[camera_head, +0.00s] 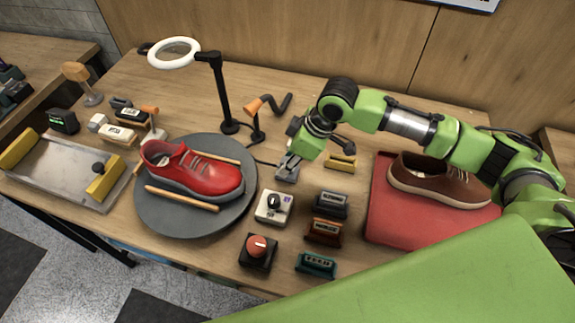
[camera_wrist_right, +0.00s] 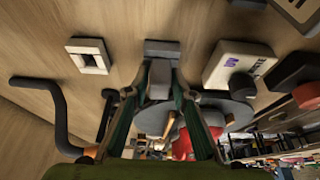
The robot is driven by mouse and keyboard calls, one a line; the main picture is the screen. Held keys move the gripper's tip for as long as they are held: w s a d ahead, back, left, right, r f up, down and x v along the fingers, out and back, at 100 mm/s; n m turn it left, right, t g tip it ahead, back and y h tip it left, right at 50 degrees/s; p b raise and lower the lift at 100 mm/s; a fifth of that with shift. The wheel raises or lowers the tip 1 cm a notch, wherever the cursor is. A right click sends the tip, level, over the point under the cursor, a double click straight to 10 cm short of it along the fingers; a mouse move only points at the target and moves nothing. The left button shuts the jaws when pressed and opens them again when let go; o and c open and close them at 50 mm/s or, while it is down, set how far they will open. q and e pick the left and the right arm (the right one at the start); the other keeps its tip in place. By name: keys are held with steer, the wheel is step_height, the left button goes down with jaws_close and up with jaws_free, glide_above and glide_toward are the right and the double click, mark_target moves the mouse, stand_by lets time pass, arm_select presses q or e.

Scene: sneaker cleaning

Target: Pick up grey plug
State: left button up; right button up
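The grey plug (camera_wrist_right: 160,75) sits between the fingertips of my right gripper (camera_wrist_right: 161,85) in the right wrist view, with a wider grey block at its far end. The fingertips lie against its two sides, so the gripper appears shut on it. In the head view my right gripper (camera_head: 289,165) is low over the middle of the table, at the plug (camera_head: 287,173). The fingers partly hide the plug there, and whether it is clear of the table cannot be told. A dark cord runs left from this spot. My left gripper is not in view.
The red sneaker (camera_head: 193,170) lies on a round grey turntable (camera_head: 160,220) to the left. A white switch box (camera_head: 272,207), a red-knob box (camera_head: 258,250) and several labelled blocks are in front. A brown shoe (camera_head: 440,178) stands on a red mat (camera_head: 385,222) at right. A lamp (camera_head: 222,95) stands behind.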

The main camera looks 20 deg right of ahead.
jaws_close()
